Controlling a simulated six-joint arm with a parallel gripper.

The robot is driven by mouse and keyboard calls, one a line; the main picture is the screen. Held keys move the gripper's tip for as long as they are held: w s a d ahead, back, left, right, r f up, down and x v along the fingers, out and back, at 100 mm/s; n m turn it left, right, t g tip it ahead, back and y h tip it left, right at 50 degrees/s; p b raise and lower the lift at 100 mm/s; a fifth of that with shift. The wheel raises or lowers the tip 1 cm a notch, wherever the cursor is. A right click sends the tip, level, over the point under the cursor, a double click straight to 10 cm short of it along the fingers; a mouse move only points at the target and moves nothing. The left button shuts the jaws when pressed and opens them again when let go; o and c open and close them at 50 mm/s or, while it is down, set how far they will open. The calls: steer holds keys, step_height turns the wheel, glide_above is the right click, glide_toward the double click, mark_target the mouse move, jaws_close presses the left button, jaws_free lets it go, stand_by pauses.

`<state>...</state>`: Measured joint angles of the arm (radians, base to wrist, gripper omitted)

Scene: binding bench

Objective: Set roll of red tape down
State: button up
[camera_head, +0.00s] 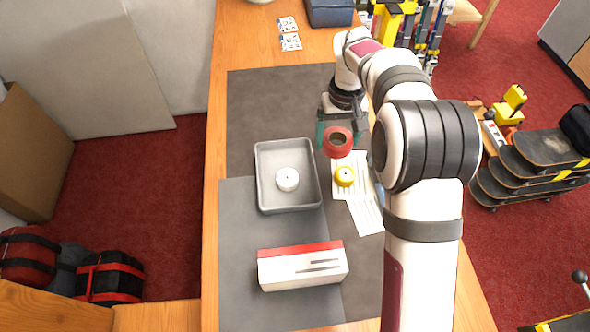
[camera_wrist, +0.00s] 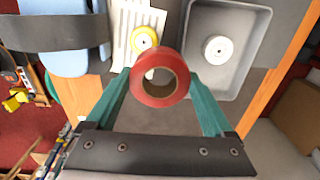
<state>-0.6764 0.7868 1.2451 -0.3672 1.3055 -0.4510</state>
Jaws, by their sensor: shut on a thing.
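The roll of red tape (camera_head: 338,142) is held at the tips of my gripper (camera_head: 336,130), above the bench's dark mat. In the wrist view the red roll (camera_wrist: 160,78) sits between the two teal fingers of my gripper (camera_wrist: 160,84), with its hole showing. A yellow roll (camera_head: 344,176) lies on a paper sheet in front of it, and it also shows in the wrist view (camera_wrist: 144,39). The exact height of the red roll above the mat cannot be told.
A grey tray (camera_head: 262,190) holding a white roll (camera_head: 287,179) lies to the left. A white and red box (camera_head: 303,268) stands nearer the front. Paper sheets (camera_head: 366,213) lie on the mat. The dark mat (camera_head: 270,105) is clear behind the tray.

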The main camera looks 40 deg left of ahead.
glide_above(285, 162)
step_height(285, 162, down, 8)
steer(key=shift+r, duration=0.1)
steer(key=shift+f, duration=1.95)
steer(key=o, duration=1.1)
steer(key=shift+f, duration=0.1)
step_height(285, 162, up, 12)
steer(key=d+r+m, duration=0.3)
steer(key=d+r, duration=0.3)
steer(key=d, duration=0.6)
steer(key=d+r+m, duration=0.3)
steer(key=d+r, duration=0.4)
steer(key=d, duration=0.5)
steer(key=s+d+f+m, duration=0.1)
steer(key=s+d+m, duration=0.1)
steer(key=s+d, duration=0.3)
steer(key=s+d+f+m+y, duration=0.1)
steer(key=s+d+m, duration=0.2)
steer(key=s, duration=0.6)
steer(key=s+d+f+m, duration=0.2)
steer(key=s+d+m, duration=0.1)
steer(key=s+d, duration=0.4)
steer(key=shift+s+d+y, duration=0.35)
steer(key=shift+y, duration=0.05)
